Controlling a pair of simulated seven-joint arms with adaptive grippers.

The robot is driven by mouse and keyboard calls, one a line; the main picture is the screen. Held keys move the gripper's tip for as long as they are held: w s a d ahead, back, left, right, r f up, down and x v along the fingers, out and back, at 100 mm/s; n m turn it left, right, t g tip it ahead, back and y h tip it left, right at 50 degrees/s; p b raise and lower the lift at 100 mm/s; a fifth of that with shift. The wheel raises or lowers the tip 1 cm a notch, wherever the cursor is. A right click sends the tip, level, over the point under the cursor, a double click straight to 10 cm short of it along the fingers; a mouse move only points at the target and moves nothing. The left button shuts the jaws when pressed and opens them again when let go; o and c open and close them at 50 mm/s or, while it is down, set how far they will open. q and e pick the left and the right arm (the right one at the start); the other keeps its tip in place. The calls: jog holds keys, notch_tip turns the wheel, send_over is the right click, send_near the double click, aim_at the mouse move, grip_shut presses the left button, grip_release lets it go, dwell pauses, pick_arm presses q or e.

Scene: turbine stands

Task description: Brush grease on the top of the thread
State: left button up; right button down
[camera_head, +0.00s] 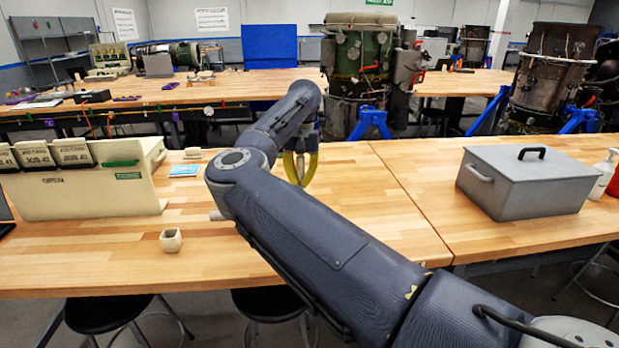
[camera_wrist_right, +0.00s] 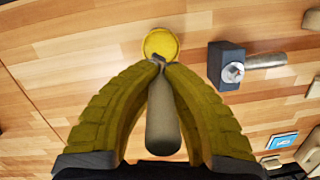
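My right gripper (camera_head: 300,172) hangs over the wooden table behind my forearm, its yellow fingers partly hidden. In the right wrist view the gripper (camera_wrist_right: 160,64) has its fingertips together on a slim grey handle (camera_wrist_right: 163,120), seemingly the brush; its bristle end cannot be made out. A round yellow pot (camera_wrist_right: 161,42) shows just beyond the fingertips; contact with the brush is unclear. Right of it is a dark block (camera_wrist_right: 227,78) with a grey metal cylinder (camera_wrist_right: 266,61), perhaps the threaded part. My forearm hides most of these in the head view. My left gripper is out of view.
A small beige cup (camera_head: 171,240) stands near the table's front edge. A beige bin unit (camera_head: 90,185) and a blue card (camera_head: 185,171) are at the left. A grey lidded box (camera_head: 525,182) stands at the right. Turbine stands are behind. The table between is mostly clear.

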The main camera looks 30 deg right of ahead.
jog(key=shift+w+a+f, duration=0.2)
jog(key=shift+a+f, duration=0.1)
jog(key=shift+f, duration=2.75)
jog(key=shift+f, duration=0.6)
jog(key=shift+r, duration=3.5)
